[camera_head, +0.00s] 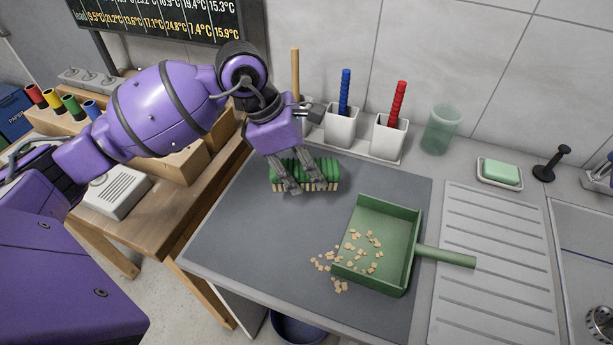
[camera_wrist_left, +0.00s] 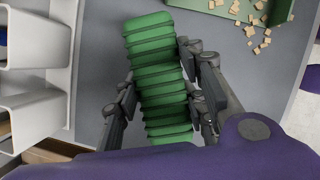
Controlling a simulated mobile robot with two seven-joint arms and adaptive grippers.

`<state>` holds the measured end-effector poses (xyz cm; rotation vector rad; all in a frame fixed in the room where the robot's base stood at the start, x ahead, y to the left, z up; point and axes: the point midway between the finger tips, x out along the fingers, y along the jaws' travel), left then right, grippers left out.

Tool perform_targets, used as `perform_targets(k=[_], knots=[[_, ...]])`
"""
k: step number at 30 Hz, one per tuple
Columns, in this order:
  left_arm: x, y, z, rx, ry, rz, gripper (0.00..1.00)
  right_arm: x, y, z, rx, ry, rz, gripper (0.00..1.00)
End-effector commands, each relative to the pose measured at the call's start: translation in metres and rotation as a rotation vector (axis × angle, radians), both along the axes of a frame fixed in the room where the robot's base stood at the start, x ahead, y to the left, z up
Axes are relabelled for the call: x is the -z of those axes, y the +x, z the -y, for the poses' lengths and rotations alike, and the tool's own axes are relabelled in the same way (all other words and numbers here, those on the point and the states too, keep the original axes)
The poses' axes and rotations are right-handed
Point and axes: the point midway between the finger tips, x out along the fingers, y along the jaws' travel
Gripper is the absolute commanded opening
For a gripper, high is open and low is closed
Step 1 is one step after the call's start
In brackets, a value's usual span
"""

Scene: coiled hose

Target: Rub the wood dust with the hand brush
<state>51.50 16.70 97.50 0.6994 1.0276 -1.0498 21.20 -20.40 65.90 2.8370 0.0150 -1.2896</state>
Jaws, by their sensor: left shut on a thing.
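The hand brush (camera_head: 322,172) has a green ribbed back and pale bristles. It is at the back of the grey mat, bristles down. My left gripper (camera_head: 290,188) is shut on it from above; in the left wrist view the fingers lie on both sides of the green brush (camera_wrist_left: 158,75). The wood dust (camera_head: 322,262) is small tan chips, some on the mat by the dustpan's open left edge and some inside the green dustpan (camera_head: 410,235). The chips also show in the left wrist view (camera_wrist_left: 262,42). I cannot tell whether the bristles touch the mat. My right gripper is not in view.
The grey mat (camera_head: 235,225) is clear left of the chips. White cups (camera_head: 341,127) with coloured handles stand along the wall behind the brush. A glass (camera_head: 441,130), a green soap (camera_head: 500,172) and a ribbed drainboard (camera_head: 490,295) lie to the right.

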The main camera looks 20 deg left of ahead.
Motion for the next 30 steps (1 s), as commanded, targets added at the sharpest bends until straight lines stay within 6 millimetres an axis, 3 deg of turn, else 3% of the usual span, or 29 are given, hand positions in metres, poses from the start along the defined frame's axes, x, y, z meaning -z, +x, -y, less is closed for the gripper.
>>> perform_targets(k=[10,17,30], knots=[[-0.031,0.002,-0.008,-0.005,0.001,0.003,0.14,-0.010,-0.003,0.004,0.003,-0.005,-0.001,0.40],[-0.032,0.002,-0.008,-0.004,0.000,0.000,0.14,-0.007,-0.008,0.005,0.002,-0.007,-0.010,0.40],[-0.031,0.001,-0.007,0.023,0.001,0.001,0.14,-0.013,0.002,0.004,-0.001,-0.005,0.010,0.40]])
